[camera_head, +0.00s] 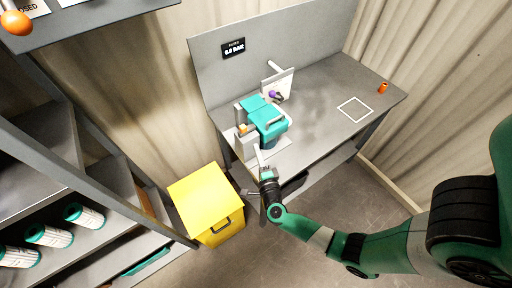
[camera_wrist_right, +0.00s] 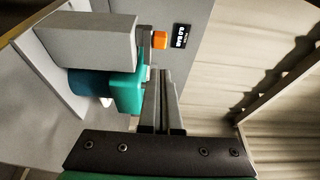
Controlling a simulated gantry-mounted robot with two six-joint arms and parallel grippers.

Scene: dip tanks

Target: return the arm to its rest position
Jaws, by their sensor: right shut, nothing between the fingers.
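My right arm (camera_head: 385,252) reaches in from the lower right of the head view toward the front of the grey workbench (camera_head: 325,90). My right gripper (camera_head: 258,150) is shut and empty, close to the front of a teal-lidded device (camera_head: 268,118) on the bench. In the right wrist view the shut fingers (camera_wrist_right: 162,75) point past the device's grey block (camera_wrist_right: 85,42) and its teal part (camera_wrist_right: 124,92). I cannot tell whether they touch it. My left gripper is not in view.
A yellow bin (camera_head: 207,200) stands left of the bench. A shelf rack (camera_head: 85,165) with white-and-teal cartridges (camera_head: 48,235) is at the left. A small orange object (camera_head: 383,87) and a white square outline (camera_head: 355,109) are at the bench's right. Floor space is clear between bench and arm.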

